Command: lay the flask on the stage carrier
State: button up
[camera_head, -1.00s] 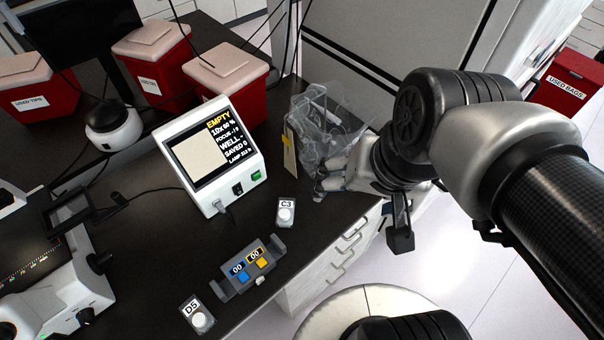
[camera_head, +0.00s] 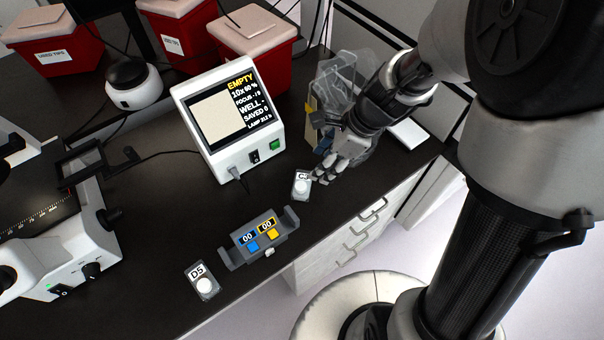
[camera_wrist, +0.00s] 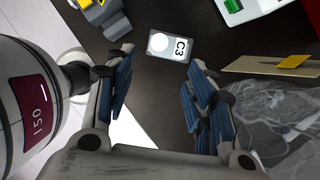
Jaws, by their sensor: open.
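My gripper (camera_head: 335,165) is open and empty, low over the bench's right part; its blue-padded fingers (camera_wrist: 160,78) stand wide apart in the wrist view. Just beyond them lies a small grey plate marked C3 (camera_head: 301,186) with a round white top; it also shows in the wrist view (camera_wrist: 168,46). I cannot surely pick out the flask. A microscope stands at the left; the black frame (camera_head: 92,158) at its stage may be the stage carrier. It looks empty.
A clear crumpled container (camera_head: 338,78) stands right by my gripper. A white monitor box (camera_head: 222,120) reads EMPTY. A grey double counter (camera_head: 260,238) and a plate marked D5 (camera_head: 203,281) lie near the front edge. Red bins (camera_head: 250,45) stand behind.

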aim_at(301, 185)
jog(key=b+x, duration=0.5)
jog(key=x, duration=0.8)
jog(key=shift+d, duration=0.1)
jog(key=shift+r, duration=0.1)
grip_shut()
jog(key=shift+r, duration=0.15)
